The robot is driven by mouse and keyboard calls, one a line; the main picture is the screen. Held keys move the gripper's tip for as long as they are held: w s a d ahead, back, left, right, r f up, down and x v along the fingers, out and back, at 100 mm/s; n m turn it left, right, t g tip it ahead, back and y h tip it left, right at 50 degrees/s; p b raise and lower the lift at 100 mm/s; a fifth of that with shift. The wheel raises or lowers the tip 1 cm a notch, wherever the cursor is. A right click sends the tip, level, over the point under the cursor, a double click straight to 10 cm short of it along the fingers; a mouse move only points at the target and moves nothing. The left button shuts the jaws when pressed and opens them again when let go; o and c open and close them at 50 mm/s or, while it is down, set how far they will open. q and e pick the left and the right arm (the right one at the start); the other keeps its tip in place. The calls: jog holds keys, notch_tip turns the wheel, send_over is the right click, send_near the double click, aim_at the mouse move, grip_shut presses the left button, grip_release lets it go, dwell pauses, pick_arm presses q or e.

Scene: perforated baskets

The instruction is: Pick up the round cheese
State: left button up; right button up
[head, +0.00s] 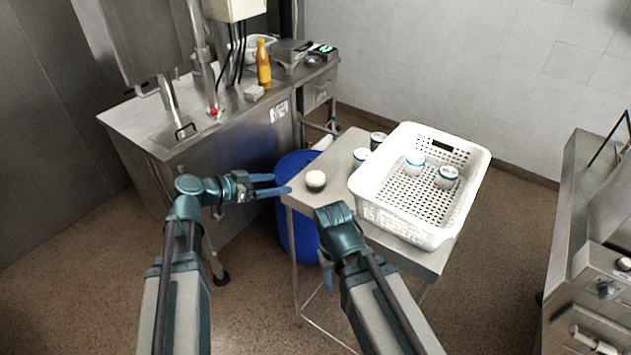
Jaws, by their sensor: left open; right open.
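The round cheese (316,179), a small whitish rounded piece, sits on the left end of the small metal table (335,157). My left gripper (280,184) is open and empty. Its fingers point right toward the cheese, with a gap between them and it in the picture. My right gripper (326,278) hangs in front of the table's near edge, below the cheese in the picture. Its fingers are mostly hidden behind my wrist, and I see nothing held there.
A white perforated basket (400,222) with two white-and-blue containers (446,176) fills the table's right part. Two more containers (361,157) stand by its left side. A blue barrel (298,225) stands below. A steel counter (150,125) with an orange bottle (263,65) is behind left.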

aim_at(309, 179)
pick_arm(q)
jog(key=b+x, duration=0.3)
jog(key=x, duration=0.5)
jog(key=shift+w+d+f, duration=0.1)
jog(key=shift+d+f, duration=0.05)
jog(key=shift+d, duration=0.05)
jog(key=b+x, duration=0.2)
jog(key=x, duration=0.2)
jog(key=shift+w+f, duration=0.25)
jog(key=shift+w, duration=0.05)
jog(key=shift+w+d, duration=0.2)
jog(key=shift+d, duration=0.2)
jog(key=c, duration=1.2)
jog(key=shift+r, duration=0.1)
